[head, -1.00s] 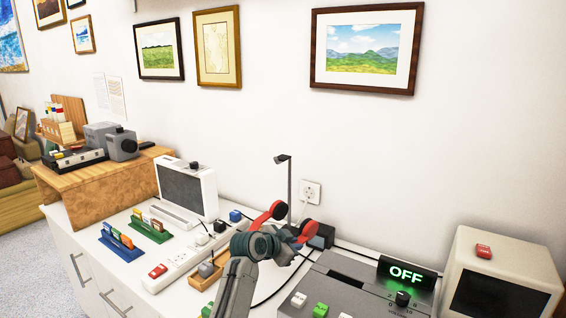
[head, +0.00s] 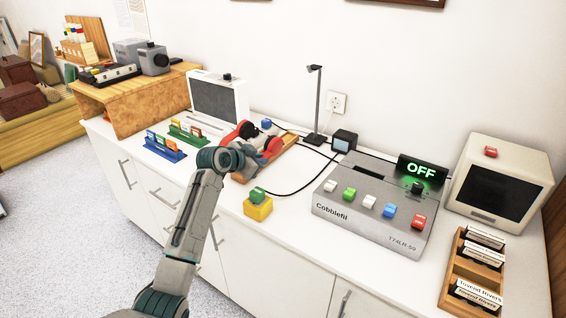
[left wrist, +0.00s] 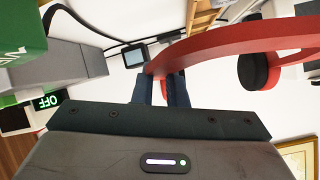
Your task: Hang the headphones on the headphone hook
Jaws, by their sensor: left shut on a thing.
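The red headphones (head: 247,130) with black ear pads are in my left gripper (head: 252,152), above the counter by the white monitor. In the left wrist view the fingers (left wrist: 163,88) are closed on the red headband (left wrist: 225,46), and one black ear pad (left wrist: 259,70) hangs off to the right. The headphone hook appears to be the dark upright post (head: 318,104) with a short arm at its top, standing at the back of the counter. The headphones are to its left and lower than its top, apart from it. My right gripper is not in view.
A small dark box with a screen (head: 344,140) stands right of the post. A grey console (head: 372,205) with coloured buttons fills the counter's right. A yellow block with a green button (head: 258,205) is near the front edge. Cables cross the white counter (head: 300,245).

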